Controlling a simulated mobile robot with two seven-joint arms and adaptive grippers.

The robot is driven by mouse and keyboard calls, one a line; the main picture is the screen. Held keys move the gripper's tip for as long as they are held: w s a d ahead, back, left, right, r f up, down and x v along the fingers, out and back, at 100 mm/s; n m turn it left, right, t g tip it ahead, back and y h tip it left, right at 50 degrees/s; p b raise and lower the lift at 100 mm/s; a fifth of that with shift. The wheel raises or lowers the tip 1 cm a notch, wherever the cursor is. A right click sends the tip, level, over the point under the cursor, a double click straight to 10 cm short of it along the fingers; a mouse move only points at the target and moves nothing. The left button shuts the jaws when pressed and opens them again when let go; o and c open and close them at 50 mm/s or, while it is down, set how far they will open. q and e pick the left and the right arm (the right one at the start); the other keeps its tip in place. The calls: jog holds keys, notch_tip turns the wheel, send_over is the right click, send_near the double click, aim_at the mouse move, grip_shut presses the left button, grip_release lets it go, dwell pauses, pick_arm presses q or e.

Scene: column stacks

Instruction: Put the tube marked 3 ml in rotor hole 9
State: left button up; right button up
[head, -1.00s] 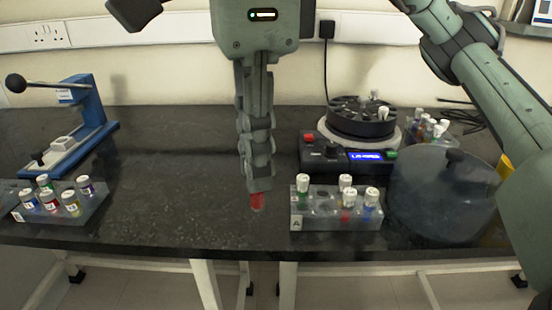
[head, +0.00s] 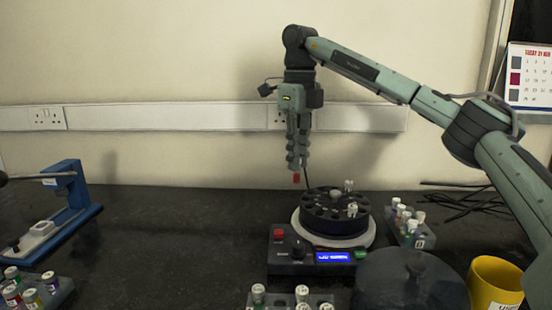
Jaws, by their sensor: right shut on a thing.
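My right gripper (head: 297,168) is shut on a tube (head: 296,178), whose red lower end shows below the fingertips. The rest of the tube and its marking are hidden by the fingers. The gripper points down and appears above the rear left edge of the black rotor (head: 310,222) in the picture; the tube is clear of it. The rotor sits in the centrifuge (head: 290,262), with two white-capped tubes (head: 352,209) standing in it and several dark holes. The hole numbers are too small to read.
A rack of tubes (head: 421,240) stands right of the centrifuge. A dark round lid (head: 380,285) with a knob and a yellow mug (head: 496,283) are front right. White-capped tubes (head: 302,293) show at the bottom edge. A blue press (head: 72,190) and another rack are left.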

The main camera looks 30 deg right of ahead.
pick_arm(q)
jog(key=shift+s+d+f, duration=0.2)
jog(key=shift+s+f, duration=0.1)
jog(key=shift+f, duration=0.1)
pick_arm(e)
jog(key=shift+m, duration=0.4)
jog(key=shift+w+d+f, duration=0.15)
jog(key=shift+d+f, duration=0.6)
jog(key=shift+f, duration=0.35)
jog(key=shift+w+d+f, duration=0.1)
jog(key=shift+d+f, duration=0.6)
jog(key=shift+f, duration=0.35)
jog(key=shift+f, duration=0.5)
pick_arm(q)
jog(key=shift+s, duration=0.1)
pick_arm(e)
jog(key=shift+f, duration=0.15)
pick_arm(q)
jog(key=shift+f+b, duration=0.45)
jog(key=shift+f, duration=0.1)
pick_arm(e)
jog(key=shift+f, duration=1.1)
jog(key=shift+f, duration=0.15)
jog(key=o, duration=0.8)
jog(key=shift+c, duration=0.2)
